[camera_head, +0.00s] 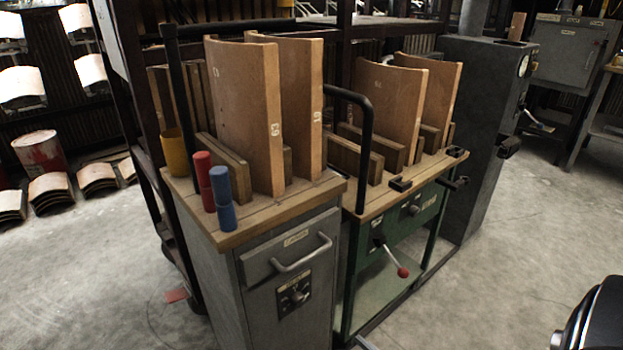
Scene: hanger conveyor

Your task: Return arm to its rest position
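A dark, rounded, glossy part (597,318) cuts into the bottom right corner; it looks like a piece of my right arm, but only its edge shows. No gripper fingers show at that corner. My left arm and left gripper are not in view. No hanger or conveyor can be made out clearly.
A grey cabinet (285,262) with a wooden top holds curved wooden boards (245,110) and red and blue cylinders. A green-framed bench (412,215) adjoins it, with a red-knobbed lever. A dark machine (480,130) stands behind. The concrete floor (530,230) at right is clear.

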